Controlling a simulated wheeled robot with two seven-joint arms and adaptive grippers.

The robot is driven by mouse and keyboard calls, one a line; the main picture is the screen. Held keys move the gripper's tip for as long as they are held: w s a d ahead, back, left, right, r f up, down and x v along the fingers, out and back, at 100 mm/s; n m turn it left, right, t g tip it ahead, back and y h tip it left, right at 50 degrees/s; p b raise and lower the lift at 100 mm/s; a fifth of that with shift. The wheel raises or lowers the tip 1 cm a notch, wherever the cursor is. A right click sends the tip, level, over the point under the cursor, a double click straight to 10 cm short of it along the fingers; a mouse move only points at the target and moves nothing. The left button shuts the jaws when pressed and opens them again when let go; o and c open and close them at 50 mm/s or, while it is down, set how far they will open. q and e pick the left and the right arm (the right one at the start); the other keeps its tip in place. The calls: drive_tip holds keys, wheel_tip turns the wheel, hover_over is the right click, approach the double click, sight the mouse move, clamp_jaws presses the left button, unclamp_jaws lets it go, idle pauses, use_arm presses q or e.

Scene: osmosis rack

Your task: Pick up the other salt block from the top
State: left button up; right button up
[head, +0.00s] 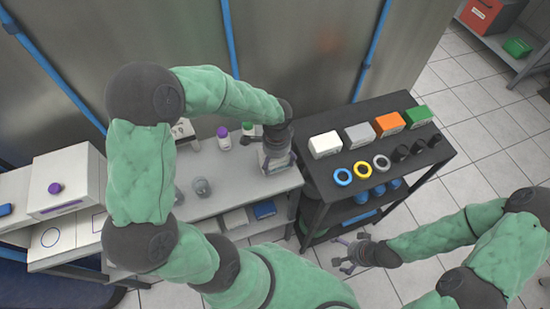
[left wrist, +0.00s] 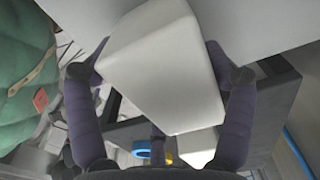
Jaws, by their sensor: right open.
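My left gripper (head: 278,152) is over the right end of the grey bench. Its fingers are closed on a white salt block (left wrist: 160,65), which fills the space between them in the left wrist view. Whether this block touches the bench is hard to tell. Another white block (head: 325,145) stands at the left end of the back row on top of the black rack. It seems to show partly in the left wrist view (left wrist: 198,148), below the held block. My right gripper (head: 350,256) is open and empty, low in front of the rack.
Grey (head: 360,134), orange (head: 390,124) and green (head: 418,117) blocks continue the row. Blue (head: 343,177), yellow (head: 362,170) and grey rings and black cylinders lie in front. A purple-capped bottle (head: 224,139) and a glass (head: 202,188) stand on the bench (head: 225,180).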

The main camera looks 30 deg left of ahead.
use_arm(q)
drive_tip(key=shift+c, duration=1)
drive_tip(key=shift+r, duration=0.1)
